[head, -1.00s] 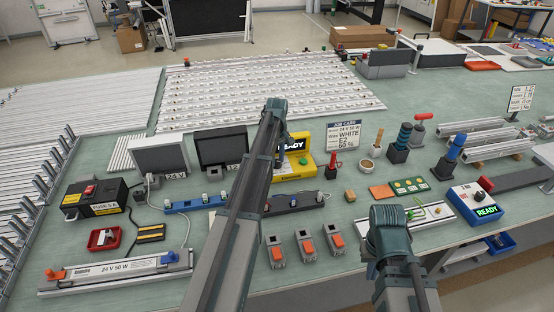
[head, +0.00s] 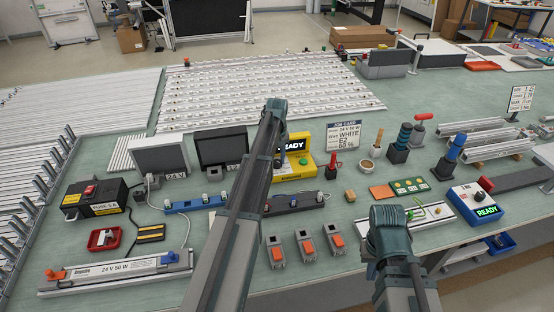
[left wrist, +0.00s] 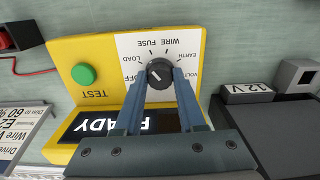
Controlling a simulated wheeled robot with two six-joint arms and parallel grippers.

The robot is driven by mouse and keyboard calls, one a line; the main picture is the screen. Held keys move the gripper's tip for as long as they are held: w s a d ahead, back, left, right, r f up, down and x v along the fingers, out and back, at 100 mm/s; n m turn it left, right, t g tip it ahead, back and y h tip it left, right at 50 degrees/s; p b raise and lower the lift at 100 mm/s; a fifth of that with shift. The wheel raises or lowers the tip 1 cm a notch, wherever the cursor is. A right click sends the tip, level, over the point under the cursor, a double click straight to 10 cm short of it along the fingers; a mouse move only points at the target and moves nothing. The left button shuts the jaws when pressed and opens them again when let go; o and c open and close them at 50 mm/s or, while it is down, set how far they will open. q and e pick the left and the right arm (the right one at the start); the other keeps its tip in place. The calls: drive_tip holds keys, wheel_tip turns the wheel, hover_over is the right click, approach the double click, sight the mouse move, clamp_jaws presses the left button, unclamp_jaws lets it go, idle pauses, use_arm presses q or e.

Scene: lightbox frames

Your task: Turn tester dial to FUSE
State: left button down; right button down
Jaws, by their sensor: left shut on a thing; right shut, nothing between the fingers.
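The yellow tester (head: 297,172) stands near the middle of the bench, partly hidden by my left arm; its screen reads READY. In the left wrist view the tester (left wrist: 75,50) appears upside down, with a green TEST button (left wrist: 84,75) and a white dial panel marked OFF, LOAD, WIRE, FUSE, EARTH and VOLT. My left gripper (left wrist: 160,82) is shut on the black dial (left wrist: 160,73), one finger each side. The dial has a small white mark, but I cannot tell which label it points at. My right gripper (head: 392,225) is shut and empty above the front edge.
Two monitors (head: 160,155) stand left of the tester. A job card (head: 347,136) and a red-handled tool (head: 333,166) stand to its right. A blue READY box (head: 470,205) stands at the right.

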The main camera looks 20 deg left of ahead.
sight(277, 161)
use_arm(q)
drive_tip(key=shift+m, duration=1.6)
drive_tip(key=c, duration=0.5)
unclamp_jaws()
drive_tip(key=shift+r, duration=0.1)
wheel_tip(277, 161, up, 14)
drive_tip(key=p, duration=1.4)
drive_tip(key=shift+f, duration=0.2)
